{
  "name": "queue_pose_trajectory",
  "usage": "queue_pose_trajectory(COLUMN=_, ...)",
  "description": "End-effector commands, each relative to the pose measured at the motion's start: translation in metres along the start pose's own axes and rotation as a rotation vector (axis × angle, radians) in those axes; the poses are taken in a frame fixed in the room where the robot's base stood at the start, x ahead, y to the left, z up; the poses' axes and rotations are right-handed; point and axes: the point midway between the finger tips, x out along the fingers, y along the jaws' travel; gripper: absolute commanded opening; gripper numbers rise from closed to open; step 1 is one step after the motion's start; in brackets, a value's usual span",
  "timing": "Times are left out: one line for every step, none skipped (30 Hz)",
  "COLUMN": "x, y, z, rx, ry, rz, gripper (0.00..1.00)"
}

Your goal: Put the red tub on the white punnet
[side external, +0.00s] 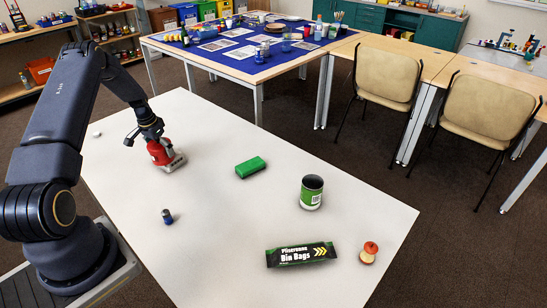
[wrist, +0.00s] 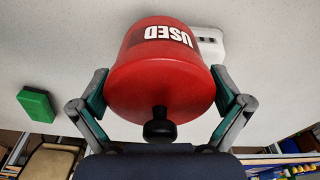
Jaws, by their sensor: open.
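The red tub (side external: 158,152) with a "USED" label and a black knob stands on the light table at the left in the side view. It fills the middle of the wrist view (wrist: 160,80). My gripper (side external: 152,138) is open, with one finger on each side of the tub in the wrist view (wrist: 160,112). The white punnet (side external: 176,163) is right up against the tub's lower right in the side view. In the wrist view the punnet (wrist: 210,44) is partly hidden by the tub. I cannot tell whether the tub rests on the punnet or beside it.
On the table are a green block (side external: 250,167), a green can (side external: 311,192), a bin bags pack (side external: 301,254), a red and tan item (side external: 369,252), a small dark blue bottle (side external: 167,216) and a small white item (side external: 97,134). The table between them is clear.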

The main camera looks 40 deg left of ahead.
Motion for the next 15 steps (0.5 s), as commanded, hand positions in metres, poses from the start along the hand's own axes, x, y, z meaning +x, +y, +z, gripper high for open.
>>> queue_pose_trajectory(x=-0.009, y=-0.001, z=-0.001, rx=0.0, ry=0.002, rz=-0.002, gripper=1.0)
queue_pose_trajectory(x=-0.015, y=-0.001, z=-0.001, rx=0.0, ry=0.002, rz=-0.001, gripper=1.0)
queue_pose_trajectory(x=-0.024, y=-0.001, z=-0.001, rx=0.0, ry=0.003, rz=-0.002, gripper=1.0)
queue_pose_trajectory(x=-0.031, y=-0.001, z=-0.001, rx=0.0, ry=0.003, rz=-0.002, gripper=1.0)
queue_pose_trajectory(x=-0.038, y=-0.001, z=-0.001, rx=0.0, ry=0.004, rz=-0.002, gripper=1.0)
queue_pose_trajectory(x=-0.048, y=-0.001, z=-0.001, rx=0.0, ry=0.003, rz=-0.002, gripper=1.0)
queue_pose_trajectory(x=-0.055, y=-0.001, z=-0.001, rx=-0.001, ry=0.004, rz=-0.002, gripper=1.0)
queue_pose_trajectory(x=-0.062, y=0.0, z=-0.001, rx=-0.001, ry=0.004, rz=-0.002, gripper=1.0)
queue_pose_trajectory(x=-0.07, y=0.0, z=-0.001, rx=-0.001, ry=0.002, rz=-0.001, gripper=1.0)
queue_pose_trajectory(x=-0.077, y=-0.001, z=-0.001, rx=-0.001, ry=0.003, rz=-0.002, gripper=1.0)
queue_pose_trajectory(x=-0.082, y=0.0, z=0.0, rx=-0.001, ry=0.003, rz=-0.002, gripper=1.0)
queue_pose_trajectory(x=-0.089, y=0.0, z=0.0, rx=-0.001, ry=0.002, rz=-0.001, gripper=1.0)
queue_pose_trajectory(x=-0.094, y=0.0, z=0.0, rx=-0.001, ry=0.002, rz=-0.001, gripper=1.0)
queue_pose_trajectory(x=-0.098, y=0.0, z=0.0, rx=-0.001, ry=0.002, rz=-0.001, gripper=1.0)
queue_pose_trajectory(x=-0.103, y=0.0, z=0.0, rx=-0.001, ry=0.001, rz=-0.001, gripper=1.0)
